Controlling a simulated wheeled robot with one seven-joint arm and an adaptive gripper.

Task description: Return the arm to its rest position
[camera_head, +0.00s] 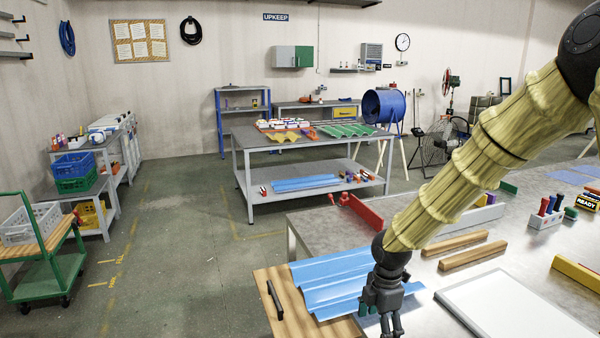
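My arm, in a padded yellow sleeve, reaches down from the upper right to the front of the near metal table. My gripper (391,326) points downward over the right part of a blue corrugated sheet (325,275). The fingertips run to the bottom edge of the picture, so I cannot tell whether they are open or shut, or whether they touch the sheet. The sheet lies partly over a wooden board (283,315) with a black handle (275,299), at the table's near left corner. My gripper hides part of the sheet.
A white panel (515,305) lies right of my gripper, with wooden bars (472,255) behind it. A red bracket (358,212) stands at the table's far left edge. A tool holder (546,218) is farther right. Open floor (175,255) lies left, beside a green cart (40,275).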

